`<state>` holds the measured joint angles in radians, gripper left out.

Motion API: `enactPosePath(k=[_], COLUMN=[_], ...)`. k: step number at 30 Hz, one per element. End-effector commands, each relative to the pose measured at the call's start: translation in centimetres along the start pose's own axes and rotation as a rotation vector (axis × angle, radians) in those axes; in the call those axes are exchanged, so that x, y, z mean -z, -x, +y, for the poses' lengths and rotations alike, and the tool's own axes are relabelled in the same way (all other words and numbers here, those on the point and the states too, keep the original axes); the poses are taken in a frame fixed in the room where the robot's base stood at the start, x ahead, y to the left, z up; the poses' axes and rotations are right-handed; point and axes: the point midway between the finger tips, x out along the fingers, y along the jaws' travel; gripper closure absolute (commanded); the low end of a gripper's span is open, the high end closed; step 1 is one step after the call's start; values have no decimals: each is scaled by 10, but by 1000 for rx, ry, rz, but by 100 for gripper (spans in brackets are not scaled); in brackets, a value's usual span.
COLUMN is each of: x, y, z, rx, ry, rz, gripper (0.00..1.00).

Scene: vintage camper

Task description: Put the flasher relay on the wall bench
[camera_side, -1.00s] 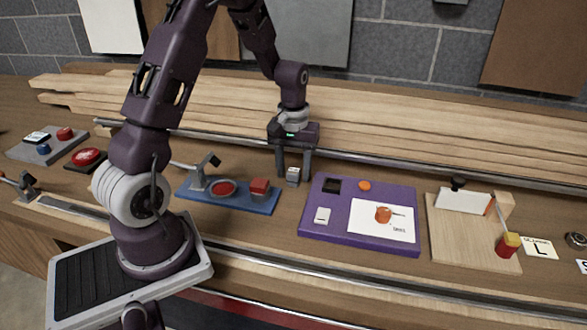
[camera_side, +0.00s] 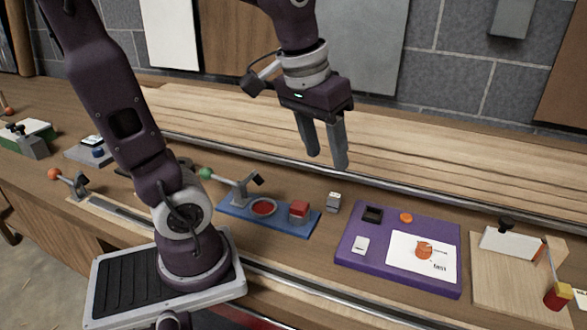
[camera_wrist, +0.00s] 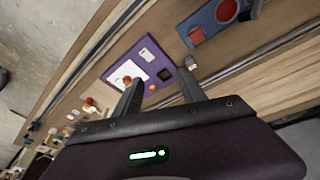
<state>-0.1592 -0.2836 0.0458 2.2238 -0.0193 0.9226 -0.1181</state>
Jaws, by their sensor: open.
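The flasher relay, seemingly the small silver-grey block (camera_side: 333,202), stands upright on the wooden wall bench (camera_side: 305,250). It is in the gap between the blue board and the purple board, touching neither. It also shows in the wrist view (camera_wrist: 192,63), just beyond one finger. My gripper (camera_side: 327,160) is open and empty, with its fingers pointing down above and behind the relay, clear of it. Both fingers show in the wrist view (camera_wrist: 158,88) with nothing between them but the bench scene below.
The blue board (camera_side: 240,217) carries a lever clamp and red parts, left of the relay. The purple board (camera_side: 360,255) with a white card is on its right. A metal rail (camera_side: 250,155) and stacked planks (camera_side: 400,150) run behind. A wooden board (camera_side: 500,285) is farther right.

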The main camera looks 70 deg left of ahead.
Motion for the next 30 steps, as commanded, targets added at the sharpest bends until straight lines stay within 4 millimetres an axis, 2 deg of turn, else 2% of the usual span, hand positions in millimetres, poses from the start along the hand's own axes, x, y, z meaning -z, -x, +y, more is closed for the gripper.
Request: enactPosePath(k=[1,3,6,8,11,30], x=[-26,-58,-87,-96,-101,-100], y=[13,22,24,24,24,24], z=[8,12,14,14,13,13], rx=[-20,-41,-58,-62,-64,-63], ry=[-82,-186,-284,-313,-330,-326], rz=[56,119,179,198,207,206], gripper=[52,52,52,52,52,52])
